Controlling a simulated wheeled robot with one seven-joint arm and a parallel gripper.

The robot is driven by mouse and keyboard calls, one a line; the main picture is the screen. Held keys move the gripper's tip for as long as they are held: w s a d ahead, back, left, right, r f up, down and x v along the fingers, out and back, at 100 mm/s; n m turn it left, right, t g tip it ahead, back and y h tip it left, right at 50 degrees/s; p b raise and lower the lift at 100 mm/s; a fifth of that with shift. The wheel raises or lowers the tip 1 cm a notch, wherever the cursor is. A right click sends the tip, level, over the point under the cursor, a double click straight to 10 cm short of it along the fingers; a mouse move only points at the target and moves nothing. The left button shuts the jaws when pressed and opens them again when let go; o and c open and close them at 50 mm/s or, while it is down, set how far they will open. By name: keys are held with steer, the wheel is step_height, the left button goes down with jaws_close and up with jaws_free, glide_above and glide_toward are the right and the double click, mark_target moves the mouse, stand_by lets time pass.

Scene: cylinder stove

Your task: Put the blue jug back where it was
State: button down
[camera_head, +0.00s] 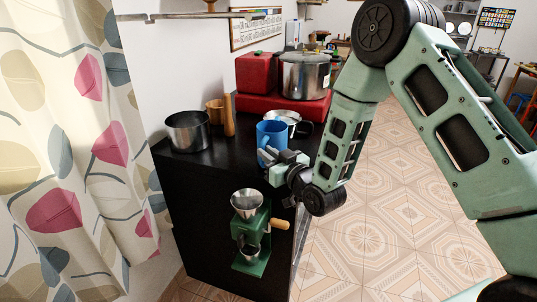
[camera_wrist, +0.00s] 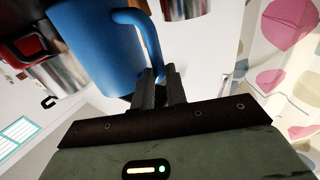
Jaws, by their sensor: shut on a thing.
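The blue jug (camera_head: 271,134) is at the front right part of the black counter top (camera_head: 215,150), upright in the head view. My gripper (camera_head: 268,155) is at its near side, shut on its handle. In the wrist view the jug (camera_wrist: 92,45) fills the upper left, and its handle (camera_wrist: 133,18) curves down to the fingers of my gripper (camera_wrist: 160,88). Whether the jug's base touches the counter is hidden behind my gripper.
A steel pot (camera_head: 188,132) stands left, with a wooden cylinder (camera_head: 229,115) beside it. A steel pan (camera_head: 284,118) is just behind the jug. A large lidded pot (camera_head: 305,76) stands on the red stove (camera_head: 270,106). A green grinder (camera_head: 247,232) is in front, lower down.

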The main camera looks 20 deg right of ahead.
steer(key=c, duration=1.8)
jaws_free()
steer(key=shift+f, duration=0.2)
steer(key=o, duration=0.4)
steer(key=shift+r, duration=0.2)
